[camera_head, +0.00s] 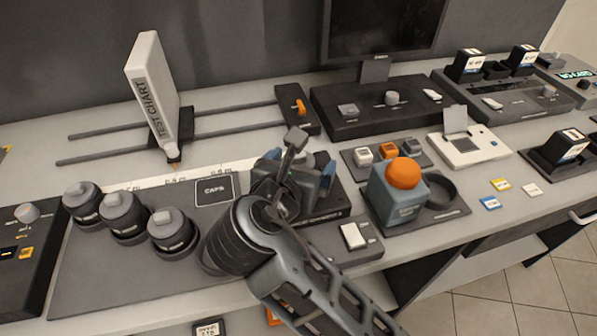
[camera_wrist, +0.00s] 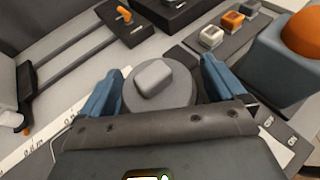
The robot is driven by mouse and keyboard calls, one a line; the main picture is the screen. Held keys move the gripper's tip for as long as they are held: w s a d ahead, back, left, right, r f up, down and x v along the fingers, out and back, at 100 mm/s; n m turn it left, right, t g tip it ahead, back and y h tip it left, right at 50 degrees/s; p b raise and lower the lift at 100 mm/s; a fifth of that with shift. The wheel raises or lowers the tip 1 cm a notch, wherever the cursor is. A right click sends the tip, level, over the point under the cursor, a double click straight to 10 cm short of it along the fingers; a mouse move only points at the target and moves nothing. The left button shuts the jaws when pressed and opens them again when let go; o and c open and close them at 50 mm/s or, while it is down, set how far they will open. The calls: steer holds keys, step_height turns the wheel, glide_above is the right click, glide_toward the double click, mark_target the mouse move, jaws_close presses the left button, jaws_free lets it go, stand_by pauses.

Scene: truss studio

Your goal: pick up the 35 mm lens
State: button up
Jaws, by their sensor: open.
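My gripper (camera_head: 296,172) is over the dark station right of the mat in the head view. In the wrist view my gripper (camera_wrist: 163,84) is open, one blue finger on each side of a round grey top with a raised block (camera_wrist: 153,77). This looks like a capped lens like the others, but no label shows, so I cannot tell if it is the 35 mm lens. My arm hides it in the head view. Three dark lenses with grey caps, a left one (camera_head: 83,205), a middle one (camera_head: 123,218) and a right one (camera_head: 172,233), stand upright; their labels are unreadable.
A CAPS plate (camera_head: 215,191) lies left of my gripper. A test chart (camera_head: 152,97) stands on rails behind. A grey box with an orange dome (camera_head: 404,173) stands close on the right. A monitor (camera_head: 383,30) rises behind. The counter's front edge is near my arm.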

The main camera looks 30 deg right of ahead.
steer(key=shift+c, duration=0.3)
steer(key=c, duration=1.3)
steer(key=shift+c, duration=0.6)
steer(key=shift+r, duration=0.1)
